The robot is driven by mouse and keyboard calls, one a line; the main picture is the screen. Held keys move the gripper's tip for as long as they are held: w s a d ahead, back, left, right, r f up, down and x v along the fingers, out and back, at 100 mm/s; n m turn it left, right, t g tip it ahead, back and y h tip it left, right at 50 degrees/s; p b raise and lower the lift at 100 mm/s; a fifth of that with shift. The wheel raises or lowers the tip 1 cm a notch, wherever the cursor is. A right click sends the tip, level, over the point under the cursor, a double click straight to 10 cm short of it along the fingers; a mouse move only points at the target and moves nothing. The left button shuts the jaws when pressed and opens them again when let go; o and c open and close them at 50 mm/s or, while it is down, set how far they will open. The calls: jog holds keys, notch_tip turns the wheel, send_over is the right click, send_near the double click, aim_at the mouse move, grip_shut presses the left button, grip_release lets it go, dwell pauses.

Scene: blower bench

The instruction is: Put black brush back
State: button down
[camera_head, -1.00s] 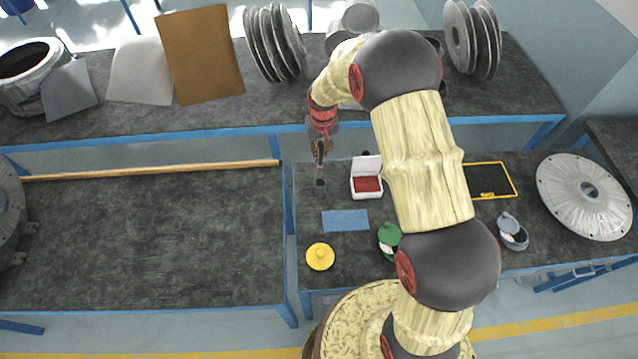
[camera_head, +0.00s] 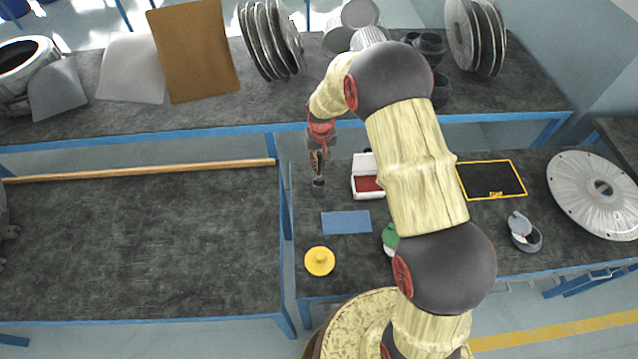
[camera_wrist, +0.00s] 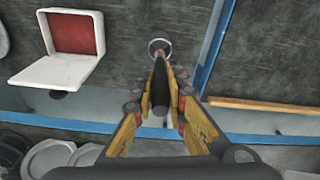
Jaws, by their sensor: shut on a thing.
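My gripper (camera_head: 319,163) is over the left part of the right-hand bench, pointing down. In the wrist view my gripper (camera_wrist: 160,75) has its yellow fingers shut on the black brush (camera_wrist: 158,98), a dark slim shape between them. A small grey round cup (camera_head: 319,187) stands on the bench right under the gripper; its rim also shows in the wrist view (camera_wrist: 159,44), just beyond the fingertips. The brush points toward the cup. I cannot tell whether its lower end is inside the cup or above it.
A white box (camera_head: 367,193) with red inside stands open right of the cup. A blue cloth (camera_head: 346,222), yellow lid (camera_head: 319,261), partly hidden green tin (camera_head: 390,240), grey cup with lid (camera_head: 524,232) and yellow-edged black tray (camera_head: 492,180) lie around. A blue bench edge runs close left.

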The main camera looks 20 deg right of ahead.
aim_at(319, 175)
notch_tip(319, 175, down, 8)
jog(key=shift+f, duration=0.1)
dwell(0.4)
jog(key=shift+f, duration=0.1)
jog(key=c, duration=1.8)
grip_release()
